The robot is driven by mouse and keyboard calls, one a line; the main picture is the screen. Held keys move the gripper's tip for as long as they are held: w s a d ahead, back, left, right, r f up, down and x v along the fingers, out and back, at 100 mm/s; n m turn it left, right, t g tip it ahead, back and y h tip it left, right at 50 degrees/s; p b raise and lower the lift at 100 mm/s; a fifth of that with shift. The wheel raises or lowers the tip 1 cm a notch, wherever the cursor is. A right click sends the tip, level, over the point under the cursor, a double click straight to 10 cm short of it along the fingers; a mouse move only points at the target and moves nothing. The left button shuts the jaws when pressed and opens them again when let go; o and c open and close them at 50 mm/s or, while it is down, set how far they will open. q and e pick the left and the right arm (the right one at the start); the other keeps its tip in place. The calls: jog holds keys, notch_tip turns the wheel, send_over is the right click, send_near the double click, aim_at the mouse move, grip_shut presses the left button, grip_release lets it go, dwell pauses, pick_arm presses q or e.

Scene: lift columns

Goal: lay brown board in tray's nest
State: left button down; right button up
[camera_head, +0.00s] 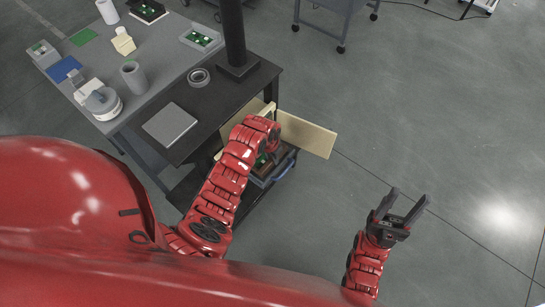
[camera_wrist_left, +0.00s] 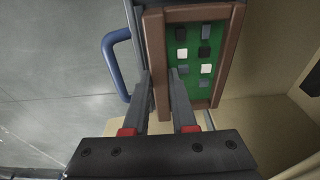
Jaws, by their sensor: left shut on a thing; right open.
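The brown board (camera_wrist_left: 232,50) shows in the left wrist view as a brown frame around a green face with several black, grey and white squares. My left gripper (camera_wrist_left: 162,88) is shut on its near-left brown edge. In the head view my left gripper (camera_head: 266,152) is at the lower shelf of the dark stand, and the arm hides much of the board. A tray with a blue handle (camera_wrist_left: 110,66) lies beside and under the board. The nest is hidden, and I cannot tell whether the board touches it. My right gripper (camera_head: 407,200) is open and empty over the floor.
Pale tan panels (camera_head: 308,135) stand open around the shelf, close to my left gripper. The dark stand top (camera_head: 222,100) holds a grey plate (camera_head: 170,124) and a ring (camera_head: 199,77). A grey workbench with several items is at the left. The floor at right is clear.

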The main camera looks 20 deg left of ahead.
pick_arm(q)
jog(key=shift+f, duration=0.2)
jog(key=shift+f+b, duration=0.25)
jog(key=shift+b, duration=0.1)
jog(key=shift+f+b, duration=0.3)
dwell(0.4)
jog(key=c, duration=0.6)
grip_release()
jog(key=shift+c, duration=0.2)
jog(key=shift+o, duration=0.2)
jog(key=shift+o, duration=1)
jog(key=shift+d, duration=0.1)
